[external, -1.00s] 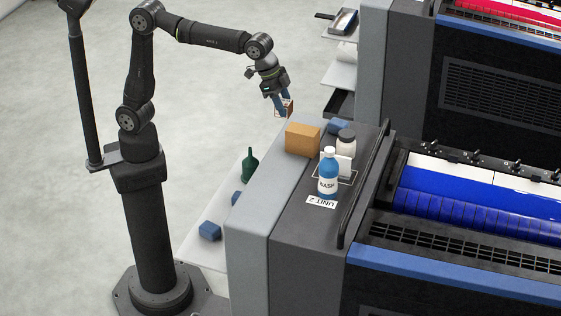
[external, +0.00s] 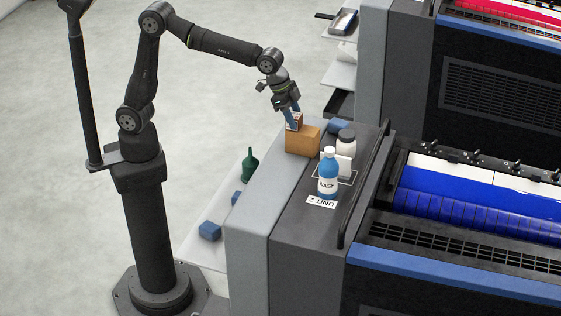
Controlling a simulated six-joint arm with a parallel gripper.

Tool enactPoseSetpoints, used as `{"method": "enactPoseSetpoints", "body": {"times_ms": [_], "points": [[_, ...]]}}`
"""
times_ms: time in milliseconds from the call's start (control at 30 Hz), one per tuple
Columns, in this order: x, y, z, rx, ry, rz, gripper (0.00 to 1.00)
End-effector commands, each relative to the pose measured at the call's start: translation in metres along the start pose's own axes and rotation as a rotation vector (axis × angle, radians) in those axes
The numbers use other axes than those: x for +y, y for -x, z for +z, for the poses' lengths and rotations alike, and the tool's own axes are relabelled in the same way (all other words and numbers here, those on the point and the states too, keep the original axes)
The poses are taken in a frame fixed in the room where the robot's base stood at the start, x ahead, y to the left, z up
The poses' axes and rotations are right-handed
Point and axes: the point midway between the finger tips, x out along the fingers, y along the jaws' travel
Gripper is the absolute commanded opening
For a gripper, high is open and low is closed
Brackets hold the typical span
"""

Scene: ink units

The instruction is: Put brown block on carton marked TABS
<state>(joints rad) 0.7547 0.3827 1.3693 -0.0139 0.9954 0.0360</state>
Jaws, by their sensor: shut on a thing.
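My gripper (external: 294,119) has blue fingers and is shut on a small brown block (external: 298,120). The fingers partly cover the block. A tan-brown carton (external: 303,143) stands on top of the grey press unit; no TABS mark is readable on its visible sides. The block is at the upper back edge of the carton in the picture, over or just behind its top. I cannot tell whether the block touches the carton.
A blue-and-white wash bottle (external: 328,175), a white jar with a dark lid (external: 346,142) and a blue block (external: 338,126) stand near the carton. A dark rail (external: 364,185) runs along the right.

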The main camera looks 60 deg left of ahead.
Motion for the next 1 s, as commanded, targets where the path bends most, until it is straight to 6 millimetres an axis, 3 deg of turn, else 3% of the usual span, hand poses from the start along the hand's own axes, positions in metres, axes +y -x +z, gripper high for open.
{"method": "enactPoseSetpoints", "body": {"times_ms": [33,67,133,167,433,567,1000], "points": [[0.000,-0.002,0.001,-0.001,0.000,0.000,0.19],[0.000,-0.001,0.001,-0.001,0.000,0.000,0.47],[0.000,-0.001,0.001,-0.001,0.000,0.000,0.61],[0.000,-0.001,0.001,-0.001,0.000,0.000,0.63],[0.000,0.000,0.000,0.000,0.000,0.000,0.63],[0.000,0.009,-0.001,0.002,0.000,0.000,0.63],[0.000,0.098,-0.001,0.004,0.000,0.000,0.63]]}}
